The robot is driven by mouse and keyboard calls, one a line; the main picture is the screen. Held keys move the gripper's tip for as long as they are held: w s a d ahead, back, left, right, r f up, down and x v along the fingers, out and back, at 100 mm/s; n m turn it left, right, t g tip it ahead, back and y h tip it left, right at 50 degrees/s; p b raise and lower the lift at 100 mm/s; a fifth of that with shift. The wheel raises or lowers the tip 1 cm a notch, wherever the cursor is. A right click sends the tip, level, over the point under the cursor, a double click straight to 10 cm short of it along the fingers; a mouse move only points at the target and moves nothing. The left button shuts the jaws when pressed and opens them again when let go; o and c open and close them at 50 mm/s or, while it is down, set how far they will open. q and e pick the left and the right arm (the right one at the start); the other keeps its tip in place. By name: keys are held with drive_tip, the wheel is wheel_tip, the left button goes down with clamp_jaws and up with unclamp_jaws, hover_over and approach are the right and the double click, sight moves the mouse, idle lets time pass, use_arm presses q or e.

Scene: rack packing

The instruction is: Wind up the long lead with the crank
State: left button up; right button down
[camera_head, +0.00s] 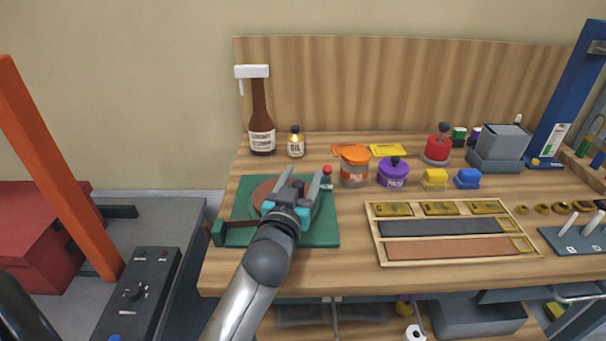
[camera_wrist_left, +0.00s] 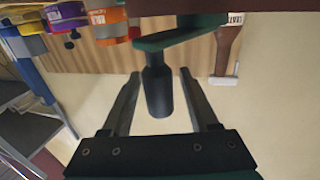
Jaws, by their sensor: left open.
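A green winder base (camera_head: 325,228) stands at the left end of the bench, with a reddish-brown round drum (camera_head: 262,192) on it, partly covered by my gripper. My left gripper (camera_head: 299,181) is open over the winder. In the left wrist view a green crank arm (camera_wrist_left: 180,37) carries a black crank handle (camera_wrist_left: 158,92), which is between the two open fingers, with gaps visible on both sides. A red knob (camera_head: 327,170) shows by the far right corner of the base. I cannot make out the lead. My right gripper is out of view.
A brown bottle (camera_head: 261,115) and a small oil bottle (camera_head: 296,146) stand behind the winder. Orange (camera_head: 355,172) and purple (camera_head: 393,178) pots stand to its right. A wooden tray (camera_head: 455,262) lies further right. Bare bench shows between base and tray.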

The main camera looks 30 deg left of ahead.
use_arm(q)
clamp_jaws()
idle(0.4)
idle(0.9)
